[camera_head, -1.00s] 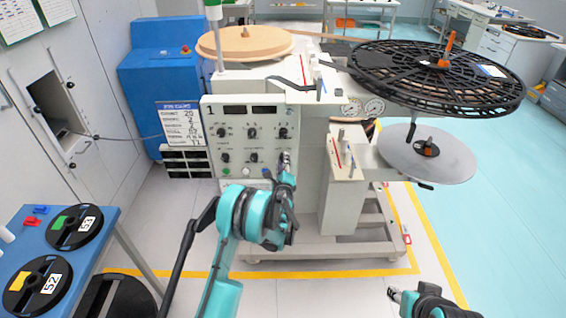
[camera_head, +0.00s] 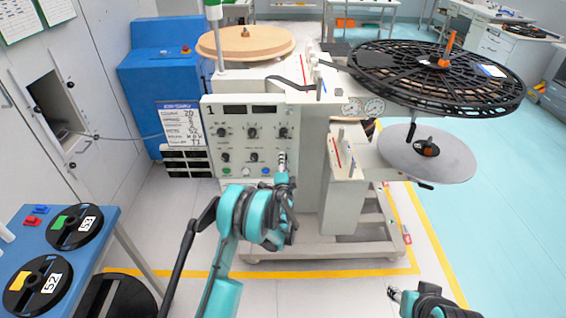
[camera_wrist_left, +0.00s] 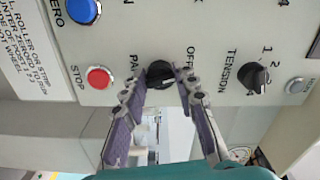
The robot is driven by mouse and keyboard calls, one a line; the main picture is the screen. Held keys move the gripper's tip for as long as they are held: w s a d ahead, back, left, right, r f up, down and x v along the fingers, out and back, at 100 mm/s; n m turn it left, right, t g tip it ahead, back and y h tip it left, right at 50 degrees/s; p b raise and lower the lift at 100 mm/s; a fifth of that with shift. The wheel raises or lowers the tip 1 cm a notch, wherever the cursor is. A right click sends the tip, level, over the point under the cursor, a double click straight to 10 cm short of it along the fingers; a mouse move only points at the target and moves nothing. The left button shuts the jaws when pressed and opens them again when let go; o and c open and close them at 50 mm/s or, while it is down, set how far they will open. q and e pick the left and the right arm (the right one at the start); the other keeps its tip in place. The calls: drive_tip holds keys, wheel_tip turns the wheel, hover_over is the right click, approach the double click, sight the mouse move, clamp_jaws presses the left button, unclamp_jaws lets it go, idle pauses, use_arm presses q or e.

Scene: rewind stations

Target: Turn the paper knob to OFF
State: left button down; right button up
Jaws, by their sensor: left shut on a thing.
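The paper knob (camera_wrist_left: 160,73) is a small black knob on the white panel, in the upper middle of the left wrist view. Its label is partly covered, with "PA" left of it and "OFF" at its upper right. My left gripper (camera_wrist_left: 161,77) has one fingertip on each side of the knob and is shut on it. I cannot clearly tell which way its pointer faces. In the head view my left gripper (camera_head: 282,158) is at the panel's lower right and hides the knob. My right gripper (camera_head: 394,294) is low at the right, away from the machine; its jaws are unclear.
A red STOP button (camera_wrist_left: 99,77), a blue ZERO button (camera_wrist_left: 83,10) and the tension knob (camera_wrist_left: 257,77) are near the fingers. The machine's panel (camera_head: 240,120) carries several other knobs. A black reel (camera_head: 440,75) overhangs at the right.

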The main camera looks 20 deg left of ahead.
use_arm(q)
drive_tip(key=shift+n, duration=1.2)
drive_tip(key=c, duration=1.2)
unclamp_jaws()
drive_tip(key=shift+s, duration=0.1)
drive_tip(key=v, duration=0.7)
drive_tip(key=shift+s+d, duration=0.1)
drive_tip(key=shift+s, duration=0.05)
